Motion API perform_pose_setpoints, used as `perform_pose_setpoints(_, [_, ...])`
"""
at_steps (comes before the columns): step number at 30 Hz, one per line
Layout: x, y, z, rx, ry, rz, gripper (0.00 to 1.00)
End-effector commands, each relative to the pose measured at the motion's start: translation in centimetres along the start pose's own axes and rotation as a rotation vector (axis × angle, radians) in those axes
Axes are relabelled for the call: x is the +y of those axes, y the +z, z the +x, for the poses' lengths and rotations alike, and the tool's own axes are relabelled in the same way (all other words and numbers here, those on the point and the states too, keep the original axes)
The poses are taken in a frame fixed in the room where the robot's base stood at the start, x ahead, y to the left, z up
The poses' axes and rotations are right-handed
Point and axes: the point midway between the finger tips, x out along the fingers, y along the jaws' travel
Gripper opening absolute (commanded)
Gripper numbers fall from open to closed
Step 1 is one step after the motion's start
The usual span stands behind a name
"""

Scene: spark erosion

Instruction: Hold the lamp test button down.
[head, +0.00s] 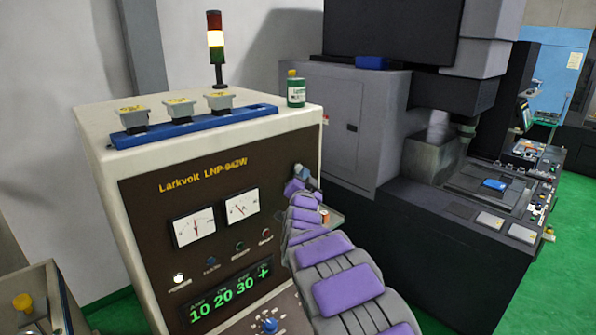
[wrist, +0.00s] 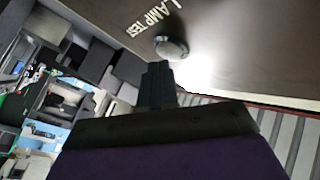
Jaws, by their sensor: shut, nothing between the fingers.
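The lamp test button (wrist: 171,47) is a round, pale, domed button on the dark panel, beside the printed words LAMP TEST (wrist: 140,25) in the wrist view. My gripper (wrist: 158,68) is shut and empty, its fingertips just below the button in the picture. I cannot tell whether they touch it. In the head view my gripper (head: 300,168) is at the right edge of the Larkvolt cabinet's front panel (head: 150,205), and my arm hides that part of the panel.
Two dial gauges (head: 193,227), small buttons and a green display (head: 230,290) reading 10 20 30 + are on the panel. A signal tower (head: 216,48), a blue rack (head: 195,125) and a green can (head: 296,91) stand on top. A large dark machine (head: 440,235) stands at right.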

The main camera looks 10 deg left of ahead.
Motion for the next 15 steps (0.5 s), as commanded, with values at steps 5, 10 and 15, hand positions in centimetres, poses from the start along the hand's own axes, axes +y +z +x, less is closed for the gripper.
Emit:
perform_pose_setpoints(5, [-0.44, 0.1, 0.27, 0.0, 0.0, 0.004, 0.0])
perform_pose_setpoints(10, [-0.53, 0.15, 0.41, 0.002, 0.001, 0.006, 0.0])
perform_pose_setpoints(15, [-0.67, 0.43, 0.45, 0.001, 0.001, 0.003, 0.0])
